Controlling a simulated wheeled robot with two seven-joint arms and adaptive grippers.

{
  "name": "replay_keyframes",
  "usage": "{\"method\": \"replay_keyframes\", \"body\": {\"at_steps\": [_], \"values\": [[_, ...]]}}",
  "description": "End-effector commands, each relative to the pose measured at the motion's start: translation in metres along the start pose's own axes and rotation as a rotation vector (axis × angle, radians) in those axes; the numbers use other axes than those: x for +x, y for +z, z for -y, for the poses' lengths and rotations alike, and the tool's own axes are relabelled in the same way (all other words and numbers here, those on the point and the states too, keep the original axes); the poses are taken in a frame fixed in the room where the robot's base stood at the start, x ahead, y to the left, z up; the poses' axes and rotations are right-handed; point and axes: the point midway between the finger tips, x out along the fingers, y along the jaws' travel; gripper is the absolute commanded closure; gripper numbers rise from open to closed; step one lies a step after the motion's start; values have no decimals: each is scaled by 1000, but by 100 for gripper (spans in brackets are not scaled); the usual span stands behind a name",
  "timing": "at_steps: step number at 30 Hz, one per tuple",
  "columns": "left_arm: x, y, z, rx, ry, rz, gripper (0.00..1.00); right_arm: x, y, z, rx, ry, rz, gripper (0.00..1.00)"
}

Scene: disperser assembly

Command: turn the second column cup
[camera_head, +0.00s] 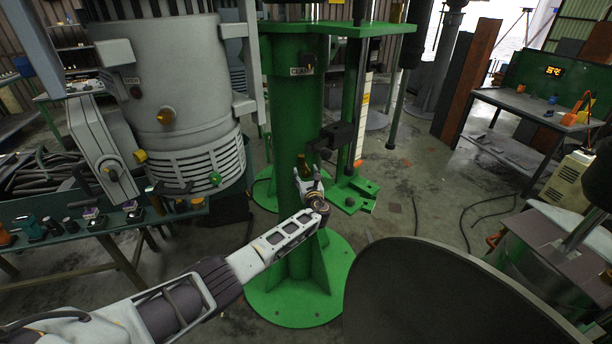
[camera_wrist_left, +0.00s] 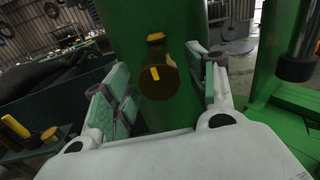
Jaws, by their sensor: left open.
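The tall green column (camera_head: 295,120) stands in the middle of the head view on a round green base. A small amber-brown cup (camera_head: 304,160) sits low on its front. In the left wrist view the cup (camera_wrist_left: 157,90) is dark amber with a yellow mark and faces the camera against the green column (camera_wrist_left: 158,22). My left gripper (camera_head: 308,178) is at the cup. In the wrist view its two green-padded fingers (camera_wrist_left: 160,88) stand apart, one on each side of the cup. I cannot tell whether either pad touches it. My right gripper is out of view.
A dark knob (camera_head: 308,62) sits higher on the column beside a label. A black block (camera_head: 337,135) juts out right of the cup. A large grey vessel (camera_head: 170,90) stands left. A dark round surface (camera_head: 450,295) fills the lower right.

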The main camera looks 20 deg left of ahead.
Motion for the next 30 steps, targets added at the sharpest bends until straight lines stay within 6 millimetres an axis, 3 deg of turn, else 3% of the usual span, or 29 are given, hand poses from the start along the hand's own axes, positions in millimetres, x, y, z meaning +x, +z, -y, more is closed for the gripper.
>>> {"method": "replay_keyframes", "body": {"at_steps": [5, 14, 30], "values": [[0, 1, 0, -1, 0, 1, 43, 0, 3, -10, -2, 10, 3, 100], [-6, 1, 0, -1, 0, 2, 43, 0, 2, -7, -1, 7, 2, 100], [-42, 0, 0, -2, -1, 1, 43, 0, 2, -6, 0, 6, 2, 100]]}}
